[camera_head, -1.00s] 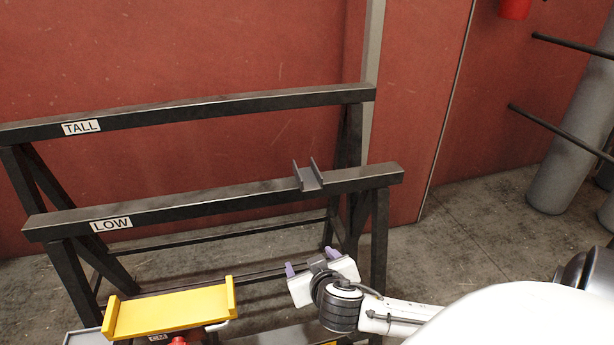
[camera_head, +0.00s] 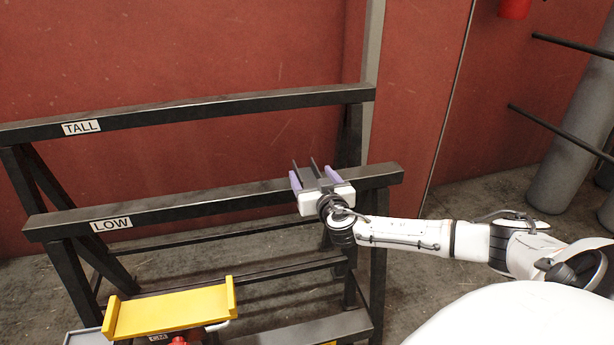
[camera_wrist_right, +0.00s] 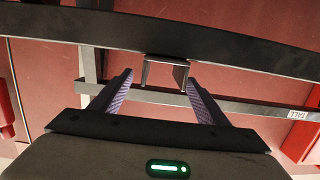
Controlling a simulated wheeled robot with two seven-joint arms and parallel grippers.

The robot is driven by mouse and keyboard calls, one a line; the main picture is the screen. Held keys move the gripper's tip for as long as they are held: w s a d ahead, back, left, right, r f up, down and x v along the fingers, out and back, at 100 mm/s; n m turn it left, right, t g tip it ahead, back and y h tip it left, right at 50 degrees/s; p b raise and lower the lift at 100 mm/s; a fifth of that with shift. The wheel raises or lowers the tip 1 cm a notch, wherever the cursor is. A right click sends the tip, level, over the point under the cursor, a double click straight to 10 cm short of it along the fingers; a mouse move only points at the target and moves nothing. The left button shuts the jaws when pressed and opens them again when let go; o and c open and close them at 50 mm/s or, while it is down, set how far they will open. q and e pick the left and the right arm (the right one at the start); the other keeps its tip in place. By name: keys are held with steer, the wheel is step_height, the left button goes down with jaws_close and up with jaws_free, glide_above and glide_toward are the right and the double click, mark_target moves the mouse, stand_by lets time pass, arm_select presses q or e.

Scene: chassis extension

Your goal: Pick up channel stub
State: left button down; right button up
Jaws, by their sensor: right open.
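The grey channel stub (camera_head: 308,181) sits on the LOW trestle beam (camera_head: 210,206) near its right end, with its two flanges pointing up. My right gripper (camera_head: 312,175) is open in front of it, with a purple finger on each side of the stub in the head view. In the right wrist view the stub (camera_wrist_right: 181,74) shows between and slightly beyond the fingertips (camera_wrist_right: 160,78), with gaps on both sides. Contact is not visible. The gripper body hides part of the stub's front in the head view. My left gripper is not in view.
The TALL beam (camera_head: 220,108) runs behind and above the LOW one, before a red wall (camera_head: 200,50). A yellow channel-shaped piece (camera_head: 170,313) stands in front at lower left. Grey cylinders (camera_head: 565,160) and black bars stand at right.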

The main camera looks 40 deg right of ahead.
mark_target(307, 178)
steer(key=shift+x, duration=2.15)
steer(key=shift+w+a, duration=0.1)
steer(key=shift+a, duration=0.05)
steer(key=c, duration=1.6)
steer(key=shift+r, duration=0.25)
jaws_close()
